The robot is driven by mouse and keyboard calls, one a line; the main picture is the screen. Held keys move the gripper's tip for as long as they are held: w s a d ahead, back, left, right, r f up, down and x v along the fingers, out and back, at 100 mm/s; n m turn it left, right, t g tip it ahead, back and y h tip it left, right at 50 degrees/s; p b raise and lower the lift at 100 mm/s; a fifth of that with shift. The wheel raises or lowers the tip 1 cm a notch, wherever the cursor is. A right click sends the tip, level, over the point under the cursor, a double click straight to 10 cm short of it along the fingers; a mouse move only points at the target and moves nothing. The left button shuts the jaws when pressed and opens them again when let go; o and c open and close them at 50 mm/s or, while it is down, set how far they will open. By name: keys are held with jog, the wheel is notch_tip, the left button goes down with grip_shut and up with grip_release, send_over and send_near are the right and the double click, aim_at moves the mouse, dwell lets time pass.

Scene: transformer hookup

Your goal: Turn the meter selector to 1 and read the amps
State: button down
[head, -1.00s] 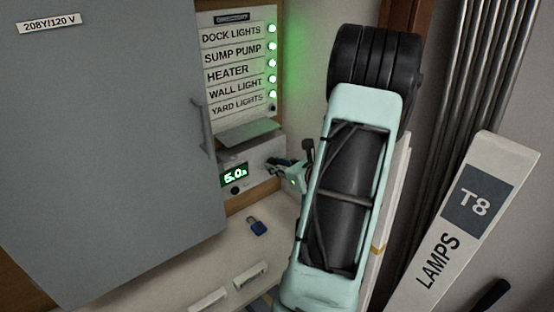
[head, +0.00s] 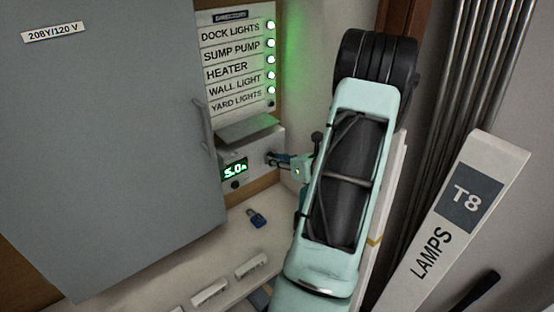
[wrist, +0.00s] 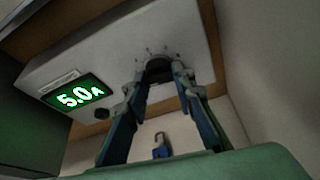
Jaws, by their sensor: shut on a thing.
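The meter is a pale box (head: 262,143) on the wall under the directory panel, and its green display (head: 235,169) reads 5.0 A. The display (wrist: 78,96) also shows large in the wrist view, with the same reading. The selector is a dark round knob (wrist: 158,70) on the box face with small marks around its upper side. The marks are too blurred to read, and I cannot tell where the knob points. My gripper (wrist: 163,90) is shut on the selector, a finger on each side. In the head view my gripper (head: 273,158) is at the right of the meter face.
A grey cabinet door (head: 110,140) stands at left. White blocks lie in front. A lamp box (head: 450,220) and metal tubes stand at right.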

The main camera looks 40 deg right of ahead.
jog(key=c, duration=1.6)
grip_release()
notch_tip(320, 180, up, 10)
